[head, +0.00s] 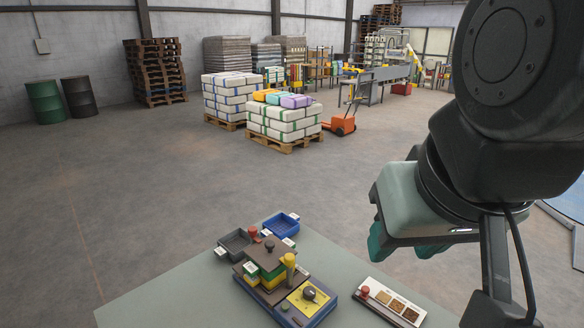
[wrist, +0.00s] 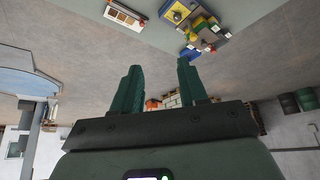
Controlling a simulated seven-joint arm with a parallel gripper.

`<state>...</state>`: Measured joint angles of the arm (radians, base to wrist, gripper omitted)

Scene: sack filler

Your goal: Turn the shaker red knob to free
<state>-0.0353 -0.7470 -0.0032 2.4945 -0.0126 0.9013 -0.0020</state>
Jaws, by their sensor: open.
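Two red knobs show in the head view. One red knob (head: 254,232) stands at the back of the small machine (head: 268,258), beside a grey tray. The other red knob (head: 365,291) stands at the left end of a pale sample board (head: 392,303). No readable label tells which belongs to the shaker, and neither knob's setting can be read. My gripper (head: 405,250) is open and empty, above and to the right of the machine, apart from everything. In the wrist view, my gripper (wrist: 159,68) shows two spread green fingers, with the machine (wrist: 193,24) and board (wrist: 125,15) at the top.
The grey-green table (head: 160,301) carries a grey tray (head: 235,242), a blue tray (head: 282,224), a yellow post (head: 289,262) and a yellow plate with a dark dial (head: 309,293). The table's left part is clear. Stacked sacks (head: 285,123) stand far off on the floor.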

